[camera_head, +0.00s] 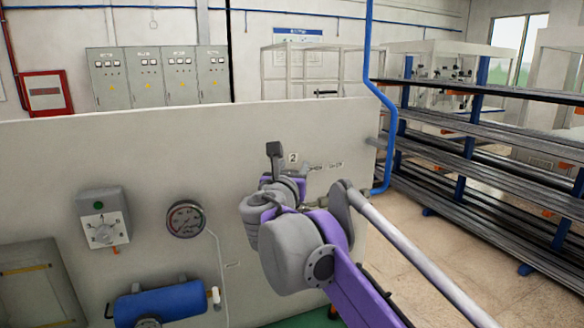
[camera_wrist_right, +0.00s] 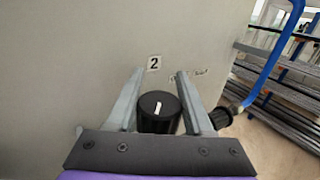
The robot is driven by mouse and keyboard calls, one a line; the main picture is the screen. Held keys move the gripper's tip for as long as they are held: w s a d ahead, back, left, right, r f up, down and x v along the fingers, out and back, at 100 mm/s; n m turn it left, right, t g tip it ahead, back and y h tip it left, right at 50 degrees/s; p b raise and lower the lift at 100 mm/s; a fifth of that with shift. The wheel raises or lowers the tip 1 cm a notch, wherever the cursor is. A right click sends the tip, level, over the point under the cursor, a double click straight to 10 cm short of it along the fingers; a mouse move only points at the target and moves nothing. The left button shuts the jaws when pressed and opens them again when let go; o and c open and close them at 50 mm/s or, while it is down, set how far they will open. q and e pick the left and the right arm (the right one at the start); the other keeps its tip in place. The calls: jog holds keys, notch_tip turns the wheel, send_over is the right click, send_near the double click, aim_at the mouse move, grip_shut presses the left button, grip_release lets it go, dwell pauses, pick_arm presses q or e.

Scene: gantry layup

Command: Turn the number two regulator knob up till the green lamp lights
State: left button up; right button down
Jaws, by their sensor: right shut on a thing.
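In the head view my right arm hides the knob; the label "2" (camera_head: 293,157) shows beside the wrist. A grey box (camera_head: 103,217) at the left has a dial and a small green spot (camera_head: 98,205); I cannot tell whether it is lit. My left gripper is out of view.
A round gauge (camera_head: 186,218) and a blue cylinder (camera_head: 161,302) are on the panel (camera_head: 190,150) left of my arm. A blue pipe (camera_head: 388,110) runs down by the panel's right edge, next to a rack of long bars (camera_head: 480,165).

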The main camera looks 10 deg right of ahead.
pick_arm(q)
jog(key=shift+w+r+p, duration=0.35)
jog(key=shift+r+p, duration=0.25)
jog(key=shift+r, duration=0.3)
pick_arm(e)
jog(key=shift+d+r+m+g+h, duration=0.15)
jog(key=shift+m+g+h, duration=0.35)
jog(key=shift+m+h, duration=0.5)
pick_arm(q)
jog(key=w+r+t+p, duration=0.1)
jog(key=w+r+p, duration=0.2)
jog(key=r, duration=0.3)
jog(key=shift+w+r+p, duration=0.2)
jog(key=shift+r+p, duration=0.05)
jog(key=shift+p, duration=0.4)
pick_arm(e)
jog(key=shift+s+d+f+m+g+h, duration=0.1)
jog(key=shift+s+d+m+g+h, duration=0.25)
jog(key=shift+m+g+h, duration=1.75)
jog(key=shift+s+d+f+m+g+h, duration=0.15)
jog(key=shift+s+m+g+h, duration=0.4)
jog(key=shift+m+g+h, duration=1.5)
jog(key=shift+s+d+r+m+g+h, duration=0.1)
jog(key=shift+s+d+m+g+h, duration=0.35)
jog(key=shift+m+g, duration=1.8)
jog(key=shift+a+n+g, duration=0.15)
jog(key=shift+n+g, duration=0.55)
jog(key=shift+g, duration=0.5)
jog(key=shift+c, duration=1.4)
grip_release()
